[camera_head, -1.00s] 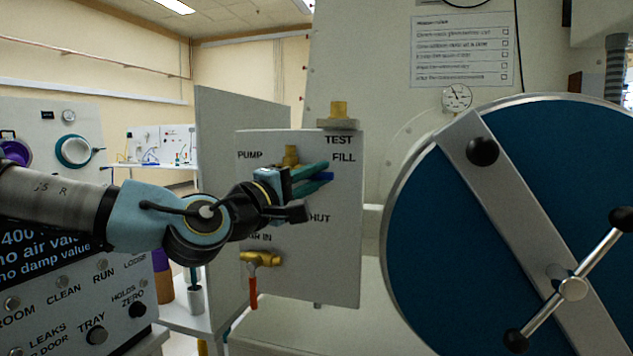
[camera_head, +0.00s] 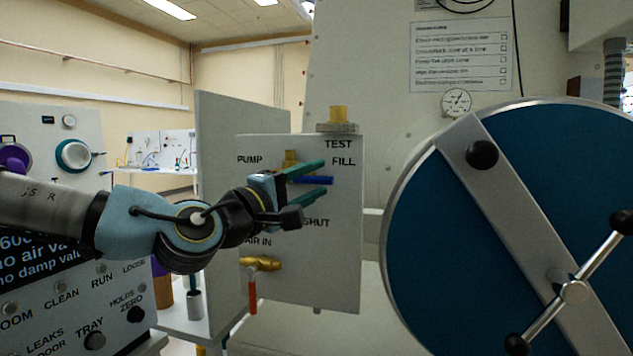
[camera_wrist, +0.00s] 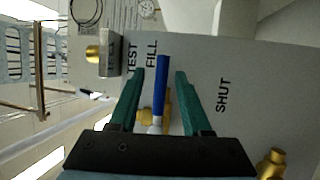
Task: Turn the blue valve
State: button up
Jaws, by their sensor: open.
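The blue valve handle (camera_head: 314,180) points right, toward the FILL label, on the grey valve panel (camera_head: 340,260) in the head view. In the wrist view the blue handle (camera_wrist: 161,92) lies between the two green fingers, with a gap on each side. Its brass body (camera_wrist: 147,118) shows partly behind it. My gripper (camera_head: 325,179) is open, with one finger above the handle and one below. In the wrist view my gripper (camera_wrist: 160,75) holds nothing.
A red-handled brass valve (camera_head: 262,263) sits lower on the panel, its handle hanging down. A large blue round door (camera_head: 450,240) with a bar and knobs stands to the right. A pressure gauge (camera_head: 456,102) is above it. A control console (camera_head: 60,300) is at the left.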

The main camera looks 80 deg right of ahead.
jog(key=b+v, duration=0.2)
jog(key=v, duration=0.7)
jog(key=shift+w+a+b, duration=0.2)
jog(key=shift+a+b, duration=0.1)
jog(key=shift+a, duration=0.05)
dwell(0.3)
